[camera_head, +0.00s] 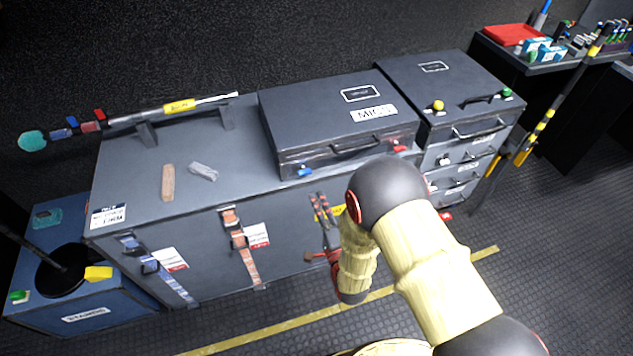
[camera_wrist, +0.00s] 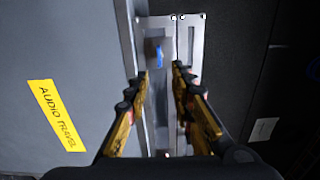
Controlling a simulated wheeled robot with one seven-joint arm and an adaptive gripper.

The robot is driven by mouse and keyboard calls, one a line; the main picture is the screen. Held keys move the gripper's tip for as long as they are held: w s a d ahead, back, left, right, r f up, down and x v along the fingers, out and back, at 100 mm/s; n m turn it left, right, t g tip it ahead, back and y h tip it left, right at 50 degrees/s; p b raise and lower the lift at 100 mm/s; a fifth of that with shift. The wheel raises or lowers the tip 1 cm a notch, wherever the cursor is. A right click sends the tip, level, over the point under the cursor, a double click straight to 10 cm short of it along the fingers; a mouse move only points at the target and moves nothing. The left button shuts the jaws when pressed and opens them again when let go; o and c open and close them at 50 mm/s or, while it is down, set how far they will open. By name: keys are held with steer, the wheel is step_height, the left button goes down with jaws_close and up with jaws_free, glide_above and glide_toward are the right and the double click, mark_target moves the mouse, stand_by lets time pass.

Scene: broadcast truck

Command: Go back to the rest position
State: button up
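My gripper (camera_wrist: 160,72) is open in the wrist view, with its two gold and black fingers apart and nothing held between them. Beyond the gap is a metal strip with a blue latch (camera_wrist: 160,57). A yellow "AUDIO TRAVEL" label (camera_wrist: 57,115) is on the grey surface to the left. In the head view my gripper (camera_head: 320,200) is partly hidden behind my arm.
A closed "MICS" case (camera_head: 310,105) lies on the chest, beside a wooden piece (camera_head: 168,182) and a grey bundle (camera_head: 203,171). A pole (camera_head: 130,118) rests on brackets at the back. A drawer case (camera_head: 450,85) stands right, a blue box (camera_head: 75,308) left. The floor in front is clear.

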steer(key=s+d+f+n+g+h, duration=0.1)
steer(key=s+f+n+g, duration=0.35)
steer(key=f, duration=0.35)
steer(key=s+d+f+n+g+h, duration=0.1)
steer(key=s+f+n+g+h, duration=0.15)
steer(key=f+n+g, duration=0.35)
steer(key=s+d+r+n, duration=0.1)
steer(key=s+d+r, duration=0.3)
steer(key=r, duration=1)
steer(key=s+d+r+n+g+h, duration=0.1)
steer(key=s+d+r+n, duration=0.1)
steer(key=s+d+r, duration=0.3)
steer(key=s+d+r+n, duration=0.1)
steer(key=s+d+r, duration=0.4)
steer(key=r, duration=1.8)
steer(key=s, duration=0.5)
steer(key=shift+s+p, duration=0.25)
steer(key=shift+p, duration=0.15)
